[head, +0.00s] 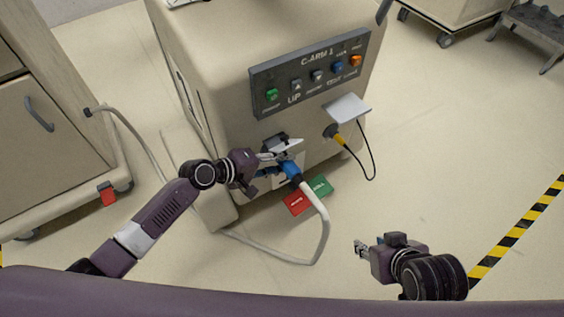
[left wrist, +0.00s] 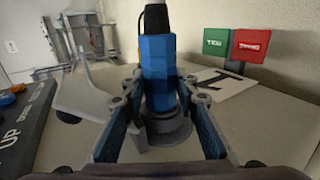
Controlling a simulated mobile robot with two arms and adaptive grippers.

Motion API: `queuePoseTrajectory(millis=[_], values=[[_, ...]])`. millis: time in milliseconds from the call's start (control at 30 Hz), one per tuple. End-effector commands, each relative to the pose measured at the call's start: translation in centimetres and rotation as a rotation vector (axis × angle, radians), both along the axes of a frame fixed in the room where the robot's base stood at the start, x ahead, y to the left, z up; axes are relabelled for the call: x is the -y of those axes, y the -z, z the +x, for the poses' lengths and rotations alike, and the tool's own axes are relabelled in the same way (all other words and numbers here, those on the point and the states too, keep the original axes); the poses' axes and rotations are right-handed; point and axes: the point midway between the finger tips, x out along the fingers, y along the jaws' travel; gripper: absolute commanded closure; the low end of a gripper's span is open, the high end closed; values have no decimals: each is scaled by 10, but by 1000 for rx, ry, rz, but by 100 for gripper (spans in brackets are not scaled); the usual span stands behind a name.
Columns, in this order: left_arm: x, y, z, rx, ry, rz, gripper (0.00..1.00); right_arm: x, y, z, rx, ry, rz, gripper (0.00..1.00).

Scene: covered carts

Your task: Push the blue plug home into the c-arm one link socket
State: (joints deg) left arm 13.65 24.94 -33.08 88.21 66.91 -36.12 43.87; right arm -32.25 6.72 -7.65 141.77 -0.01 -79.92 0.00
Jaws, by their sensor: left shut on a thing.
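The blue plug (head: 291,168) is at the front of the C-ARM 1 cart (head: 210,60), with a white sleeve and grey cable on its outer end. My left gripper (head: 276,163) is shut on it. In the left wrist view the plug (left wrist: 158,72) stands between the two fingers, its lower end at a round grey socket collar (left wrist: 166,128). How deep it sits in the collar is hidden by the fingers. A curved grey flap (left wrist: 85,100) stands open beside it. My right gripper (head: 362,249) is off to the lower right, away from the cart; its finger gap is too small to tell.
A yellow-and-black plug (head: 334,133) with a black cable sits under a white flap (head: 347,108), right of the blue plug. The grey cable (head: 325,235) loops over the floor to the left cart (head: 50,150).

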Motion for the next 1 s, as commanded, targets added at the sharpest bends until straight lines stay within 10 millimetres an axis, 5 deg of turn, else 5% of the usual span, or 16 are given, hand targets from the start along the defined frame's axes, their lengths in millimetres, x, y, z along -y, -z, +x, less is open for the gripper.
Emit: queuePoseTrajectory(millis=[133,167,333,1000], values=[[-2,-2,4,8,-6,1,100,0,0,0,0,0,0,67],[-3,-2,4,9,-7,1,69,0,0,0,0,0,0,67],[-2,-2,3,7,-6,0,52,0,0,0,-1,0,0,67],[8,-3,-11,0,-1,-1,52,0,-10,-1,-4,0,-2,67]])
